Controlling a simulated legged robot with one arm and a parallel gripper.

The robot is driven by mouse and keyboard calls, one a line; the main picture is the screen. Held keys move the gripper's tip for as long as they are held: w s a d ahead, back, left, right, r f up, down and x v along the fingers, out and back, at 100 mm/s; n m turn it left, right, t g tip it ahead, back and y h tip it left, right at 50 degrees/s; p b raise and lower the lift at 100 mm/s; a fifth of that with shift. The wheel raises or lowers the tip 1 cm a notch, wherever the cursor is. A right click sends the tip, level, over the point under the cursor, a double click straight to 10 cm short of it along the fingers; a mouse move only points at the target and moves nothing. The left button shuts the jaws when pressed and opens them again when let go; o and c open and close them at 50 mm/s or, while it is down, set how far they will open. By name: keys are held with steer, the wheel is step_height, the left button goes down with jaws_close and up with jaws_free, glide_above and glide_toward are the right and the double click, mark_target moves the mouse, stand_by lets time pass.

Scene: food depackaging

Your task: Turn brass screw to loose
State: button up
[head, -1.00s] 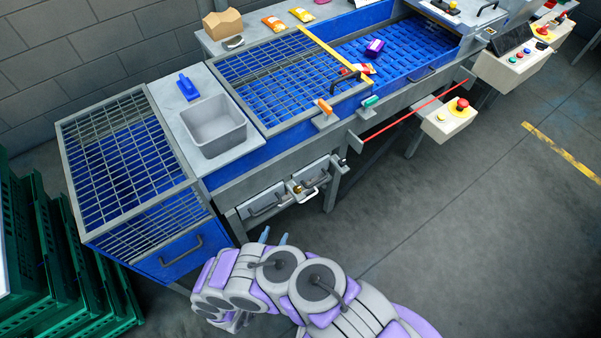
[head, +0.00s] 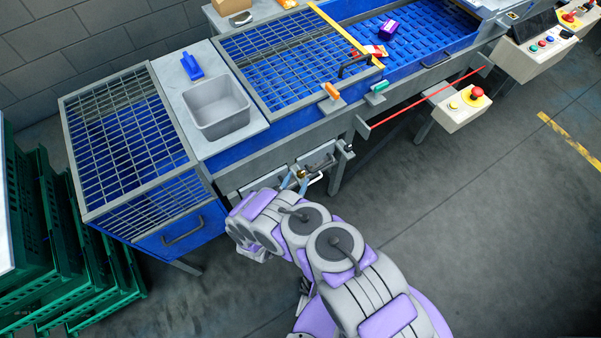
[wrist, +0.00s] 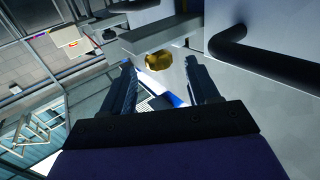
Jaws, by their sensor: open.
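The brass screw (wrist: 158,61) shows in the wrist view as a gold knob under a grey bracket (wrist: 150,38), just beyond the fingertips. My gripper (wrist: 162,75) is open, with one finger on each side of the line to the screw and nothing between them. The screw looks slightly ahead of the tips; I cannot tell if either finger touches it. In the head view, the small brass screw (head: 302,174) sits at the low front panels of the machine, and my gripper (head: 291,180) is right at it, partly hidden by my arm.
A dark bar handle (wrist: 265,55) is close on the right in the wrist view. Above the panels are a grey bin (head: 221,121) and a blue mesh-covered conveyor. A red rod (head: 425,98) runs along the front to the right.

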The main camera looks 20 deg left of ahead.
mark_target(299, 177)
steer(key=w, duration=0.3)
steer(key=shift+w+d+f+b, duration=0.15)
steer(key=shift+w+d+b, duration=0.15)
steer(key=shift+b, duration=0.1)
steer(key=shift+w+a, duration=0.15)
steer(key=shift+w, duration=0.2)
steer(key=c, duration=1)
steer(key=shift+o, duration=0.2)
steer(key=shift+n+y, duration=0.3)
